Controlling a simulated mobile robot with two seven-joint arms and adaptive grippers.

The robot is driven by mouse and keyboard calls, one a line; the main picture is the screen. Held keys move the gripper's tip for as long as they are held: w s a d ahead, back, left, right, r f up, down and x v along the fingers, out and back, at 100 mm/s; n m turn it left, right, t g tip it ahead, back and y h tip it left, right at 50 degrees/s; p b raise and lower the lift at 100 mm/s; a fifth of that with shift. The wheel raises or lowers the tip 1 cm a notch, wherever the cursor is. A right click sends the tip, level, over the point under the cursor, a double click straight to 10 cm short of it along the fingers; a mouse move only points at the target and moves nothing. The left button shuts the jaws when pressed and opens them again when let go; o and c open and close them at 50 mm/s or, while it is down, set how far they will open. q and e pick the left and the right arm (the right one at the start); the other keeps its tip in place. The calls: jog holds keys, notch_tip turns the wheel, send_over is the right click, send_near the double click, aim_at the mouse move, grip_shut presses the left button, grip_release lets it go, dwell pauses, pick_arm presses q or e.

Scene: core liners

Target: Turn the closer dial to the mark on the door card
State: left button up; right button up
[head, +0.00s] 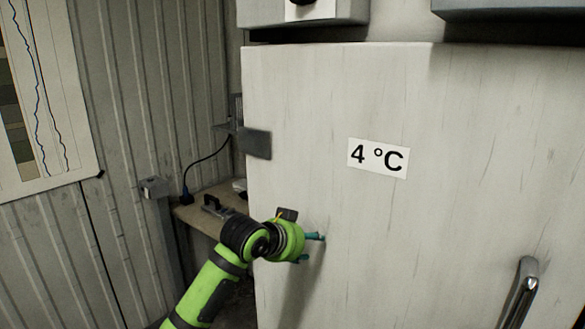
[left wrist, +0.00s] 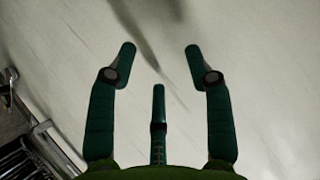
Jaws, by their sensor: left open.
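A white card reading "4 °C" (head: 378,158) is fixed to the large pale door (head: 440,230). Above the door's top left corner is a grey box (head: 345,10) with a white plate and part of a black knob (head: 301,2); the top of the picture cuts it off, so its setting cannot be read. My left gripper (head: 313,246) is in front of the door, below and left of the card. The left wrist view shows the gripper (left wrist: 160,62) with its fingers spread and nothing between them, facing the pale surface. My right gripper is not in view.
A metal handle (head: 521,290) stands out from the door at lower right. A dark hinge (head: 255,143) is on its left edge. A bench (head: 192,213) with a cable and small items is behind my left arm. A chart (head: 50,110) hangs at left.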

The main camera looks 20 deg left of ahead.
pick_arm(q)
jog(key=shift+m+t+h, duration=0.3)
jog(key=shift+m+t, duration=0.4)
jog(key=shift+m, duration=0.1)
jog(key=r, duration=1.4)
jog(key=shift+w+a+r, duration=0.25)
jog(key=shift+w+a, duration=0.05)
jog(key=shift+w, duration=0.05)
jog(key=s+a+r+m+t+h, duration=0.1)
jog(key=s+r, duration=0.2)
jog(key=r, duration=0.9)
jog(key=s+a+r+m+t, duration=0.1)
jog(key=s+a+r+t, duration=0.15)
jog(key=r, duration=0.85)
jog(key=s+a+r+m+t+h, duration=0.1)
jog(key=s+r, duration=0.3)
jog(key=r, duration=0.8)
jog(key=p+x, duration=0.5)
jog(key=x, duration=0.2)
jog(key=shift+r, duration=0.3)
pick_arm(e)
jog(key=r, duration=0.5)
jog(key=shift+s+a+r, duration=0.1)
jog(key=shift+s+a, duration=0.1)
pick_arm(q)
jog(key=shift+w+d, duration=0.1)
jog(key=shift+c, duration=0.4)
grip_shut()
